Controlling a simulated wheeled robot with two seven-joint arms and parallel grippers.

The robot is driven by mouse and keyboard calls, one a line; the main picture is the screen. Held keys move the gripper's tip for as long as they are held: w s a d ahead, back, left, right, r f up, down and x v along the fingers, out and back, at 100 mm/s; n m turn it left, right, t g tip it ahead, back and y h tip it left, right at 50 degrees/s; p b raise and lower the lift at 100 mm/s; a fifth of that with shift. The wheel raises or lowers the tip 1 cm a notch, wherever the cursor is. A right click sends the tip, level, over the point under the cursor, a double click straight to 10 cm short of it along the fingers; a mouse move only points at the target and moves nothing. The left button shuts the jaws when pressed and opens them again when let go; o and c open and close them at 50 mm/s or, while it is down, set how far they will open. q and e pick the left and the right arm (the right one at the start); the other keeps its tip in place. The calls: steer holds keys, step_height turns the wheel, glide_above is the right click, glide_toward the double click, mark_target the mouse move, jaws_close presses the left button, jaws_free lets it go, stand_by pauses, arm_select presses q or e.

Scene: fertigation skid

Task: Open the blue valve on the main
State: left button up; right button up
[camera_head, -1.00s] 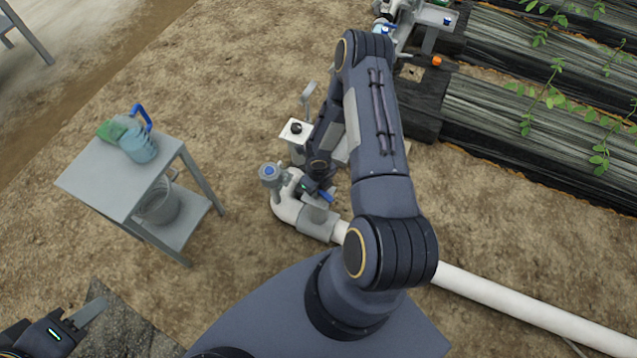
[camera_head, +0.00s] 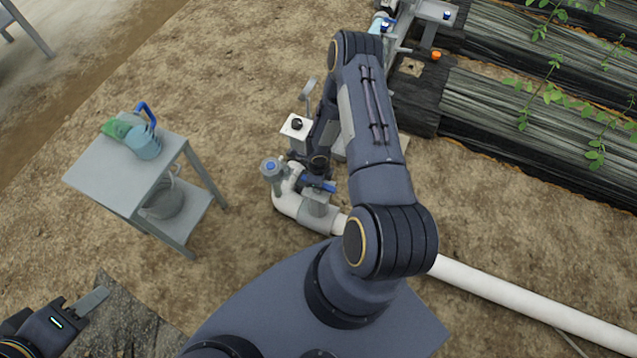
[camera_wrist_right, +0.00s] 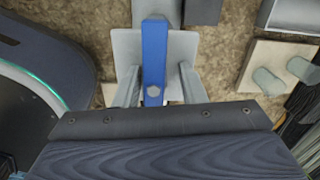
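The blue valve handle (camera_head: 318,186) sits on a grey valve body on the white main pipe (camera_head: 490,287) and lies roughly along the pipe. In the right wrist view the blue handle (camera_wrist_right: 154,55) runs lengthwise between the two grey fingers of my right gripper (camera_wrist_right: 160,88). A gap shows on each side, so the gripper is open around it. In the head view my right arm largely hides that gripper. My left gripper (camera_head: 84,305) is at the lower left, far from the valve; its finger opening is unclear.
A grey cart (camera_head: 125,180) on the left holds a blue-handled jug (camera_head: 144,142) and a green item, with a bucket on its lower shelf. A white box with a black knob (camera_head: 297,125) stands just behind the valve. Planted beds (camera_head: 540,110) lie at the upper right.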

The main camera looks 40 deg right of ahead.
steer(key=shift+s+a+f, duration=0.15)
steer(key=shift+s, duration=0.5)
steer(key=r+p, duration=0.6)
steer(key=r, duration=0.1)
steer(key=r+p, duration=0.2)
steer(key=r, duration=0.1)
steer(key=shift+w+r+p, duration=0.15)
steer(key=shift+w+p, duration=0.15)
steer(key=shift+p, duration=0.1)
